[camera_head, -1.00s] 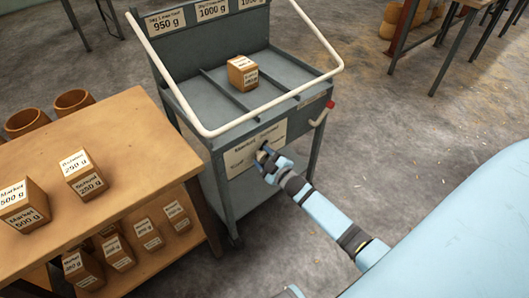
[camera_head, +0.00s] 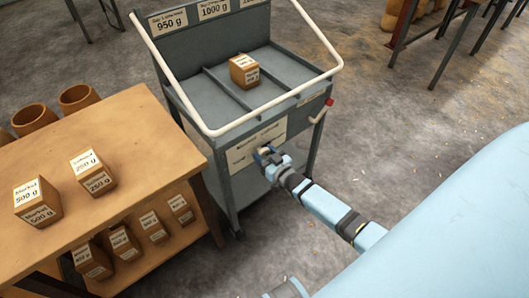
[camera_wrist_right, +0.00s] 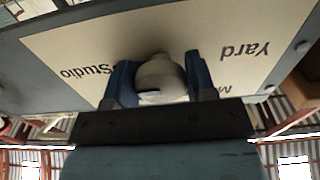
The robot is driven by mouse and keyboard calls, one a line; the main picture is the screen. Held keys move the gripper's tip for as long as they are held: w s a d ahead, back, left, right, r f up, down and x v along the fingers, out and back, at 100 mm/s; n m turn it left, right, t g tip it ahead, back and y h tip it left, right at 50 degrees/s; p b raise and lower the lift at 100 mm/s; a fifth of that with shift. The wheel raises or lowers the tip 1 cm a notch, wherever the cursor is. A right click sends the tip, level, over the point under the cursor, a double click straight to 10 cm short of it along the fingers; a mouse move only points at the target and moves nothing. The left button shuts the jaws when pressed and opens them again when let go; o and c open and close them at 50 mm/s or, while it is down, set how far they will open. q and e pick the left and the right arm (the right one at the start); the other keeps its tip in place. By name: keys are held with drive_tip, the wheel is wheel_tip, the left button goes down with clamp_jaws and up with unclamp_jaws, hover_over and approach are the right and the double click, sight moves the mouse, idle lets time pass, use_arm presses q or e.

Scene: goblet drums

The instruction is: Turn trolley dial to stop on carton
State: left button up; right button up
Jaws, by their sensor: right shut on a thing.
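The grey trolley (camera_head: 222,172) stands in the middle of the head view, with a pale label plate (camera_head: 240,157) on its front panel. The dial is a rounded pale knob (camera_wrist_right: 160,78) on that plate. My right gripper (camera_head: 268,155) is at the plate, shut on the dial, with one blue finger on each side of it in the right wrist view (camera_wrist_right: 160,84). There the plate's words appear upside down: "Studio" at left, "Yard" at right, and one starting with "M" partly hidden by the gripper. A dark mark shows on the knob. My left gripper is not in view.
A brown carton (camera_head: 243,72) with a white label sits in the trolley's divided top tray.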

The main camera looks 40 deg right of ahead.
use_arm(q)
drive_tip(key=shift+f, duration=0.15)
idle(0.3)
use_arm(e)
drive_tip(key=o, duration=0.8)
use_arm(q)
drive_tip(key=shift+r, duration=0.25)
use_arm(e)
drive_tip(key=shift+o, duration=0.5)
drive_tip(key=shift+s, duration=0.15)
use_arm(q)
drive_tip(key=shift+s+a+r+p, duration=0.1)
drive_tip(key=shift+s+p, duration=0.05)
drive_tip(key=shift+p, duration=0.8)
use_arm(e)
drive_tip(key=s+d, duration=0.1)
drive_tip(key=s, duration=1.2)
drive_tip(key=shift+s, duration=0.25)
